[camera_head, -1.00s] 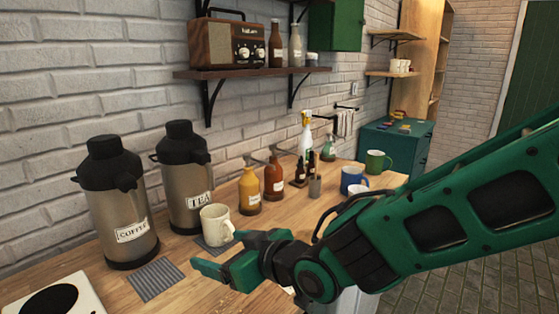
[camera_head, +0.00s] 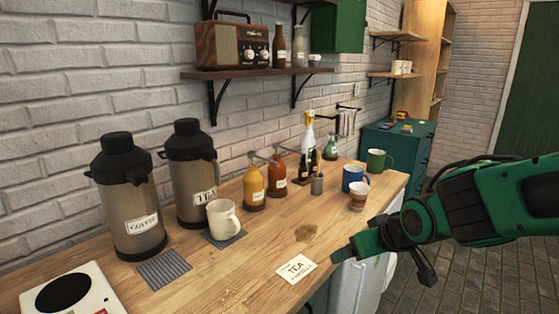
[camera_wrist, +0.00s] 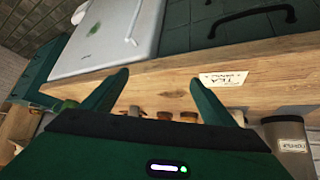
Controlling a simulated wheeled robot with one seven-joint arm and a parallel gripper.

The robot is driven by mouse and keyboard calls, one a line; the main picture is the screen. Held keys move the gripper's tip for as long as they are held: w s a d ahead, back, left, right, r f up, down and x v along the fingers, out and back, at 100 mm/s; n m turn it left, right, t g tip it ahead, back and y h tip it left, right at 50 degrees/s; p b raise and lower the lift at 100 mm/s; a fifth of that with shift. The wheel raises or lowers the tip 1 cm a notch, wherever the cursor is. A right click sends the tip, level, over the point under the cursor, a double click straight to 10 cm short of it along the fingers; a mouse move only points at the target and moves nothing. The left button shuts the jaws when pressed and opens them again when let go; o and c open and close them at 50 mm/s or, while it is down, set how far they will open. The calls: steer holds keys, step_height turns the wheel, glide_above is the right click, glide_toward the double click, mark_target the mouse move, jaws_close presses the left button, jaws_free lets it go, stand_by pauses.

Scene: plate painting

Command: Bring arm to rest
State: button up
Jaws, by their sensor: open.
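My gripper (camera_head: 382,260) is at the right, off the counter's front edge, open and empty. In the wrist view its two green fingers (camera_wrist: 160,98) stand apart with nothing between them. The wooden counter (camera_head: 200,280) runs along the wall. A cream mug (camera_head: 222,220) stands on a dark mat (camera_head: 226,242) in front of the tea dispenser (camera_head: 190,175). The coffee dispenser (camera_head: 128,205) stands to its left. A card reading TEA (camera_head: 296,269) lies near the front edge. It also shows in the wrist view (camera_wrist: 223,79).
Syrup bottles (camera_head: 254,190), a paper-like cup (camera_head: 358,195), a blue mug (camera_head: 354,178) and a green mug (camera_head: 377,160) stand farther back on the counter. A brown stain (camera_head: 306,233) marks the wood. The floor at right (camera_head: 420,280) is clear.

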steer(key=s+d+m+g+h, duration=0.25)
steer(key=s+d, duration=0.25)
steer(key=d, duration=0.6)
steer(key=s+d+m+g, duration=0.2)
steer(key=s+d, duration=0.3)
steer(key=s, duration=0.5)
steer(key=s+d+m+g, duration=0.3)
steer(key=s+d+m, duration=0.2)
steer(key=s, duration=0.5)
steer(key=shift+d+f+y, duration=0.3)
steer(key=shift+d+y, duration=0.05)
steer(key=shift+d, duration=0.3)
steer(key=shift+m, duration=0.25)
steer(key=shift+w+f, duration=0.25)
steer(key=shift+w, duration=0.35)
